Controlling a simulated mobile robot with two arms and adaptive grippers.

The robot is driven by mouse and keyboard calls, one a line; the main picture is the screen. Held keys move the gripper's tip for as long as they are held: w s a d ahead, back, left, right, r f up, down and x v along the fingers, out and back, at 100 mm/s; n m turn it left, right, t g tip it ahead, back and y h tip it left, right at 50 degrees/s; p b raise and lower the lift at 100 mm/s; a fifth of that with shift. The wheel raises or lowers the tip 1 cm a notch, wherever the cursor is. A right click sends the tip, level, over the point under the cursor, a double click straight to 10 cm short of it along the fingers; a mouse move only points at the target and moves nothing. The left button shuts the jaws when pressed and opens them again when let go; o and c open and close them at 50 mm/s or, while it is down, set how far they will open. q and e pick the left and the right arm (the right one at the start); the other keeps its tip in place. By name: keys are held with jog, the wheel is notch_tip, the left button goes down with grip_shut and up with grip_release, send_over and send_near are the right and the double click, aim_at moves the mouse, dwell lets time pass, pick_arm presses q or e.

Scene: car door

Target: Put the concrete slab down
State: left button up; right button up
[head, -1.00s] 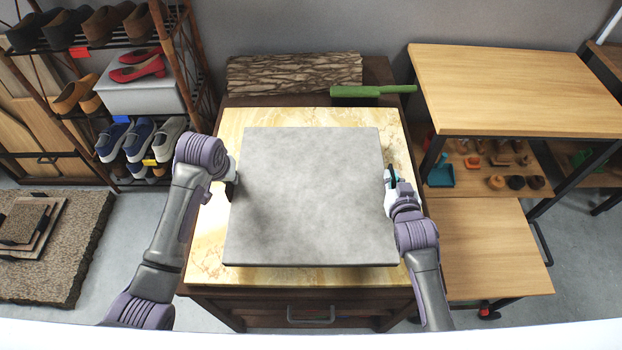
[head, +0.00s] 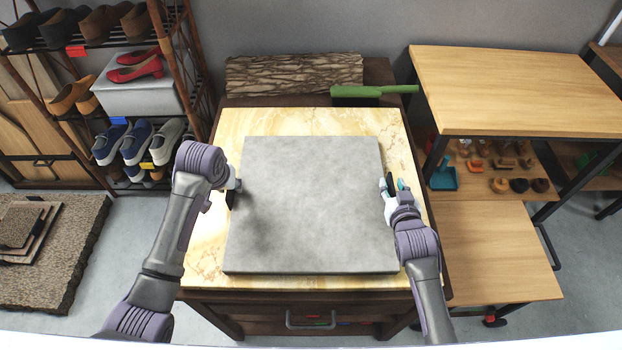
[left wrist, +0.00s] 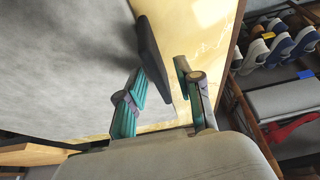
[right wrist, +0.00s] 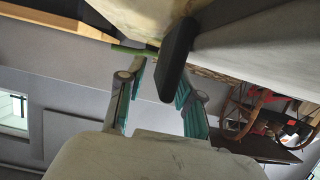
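The concrete slab (head: 312,205) is a thick grey square, level over the yellow marble top (head: 412,150) of a dark wooden cabinet. It seems to lie on the top; a small gap cannot be ruled out. My left gripper (head: 235,190) is at its left edge. My right gripper (head: 395,187) is at the right edge.
A bark-covered board (head: 293,75) and a green object (head: 373,91) lie behind the slab. A shoe rack (head: 150,100) stands left. Wooden tables (head: 520,90) stand right. Only a narrow marble margin is bare around the slab.

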jog(key=shift+f, duration=0.1)
pick_arm(q)
jog(key=shift+s+r, duration=0.1)
jog(key=shift+r, duration=0.25)
pick_arm(e)
jog(key=v, duration=1.2)
pick_arm(q)
jog(key=v, duration=1.1)
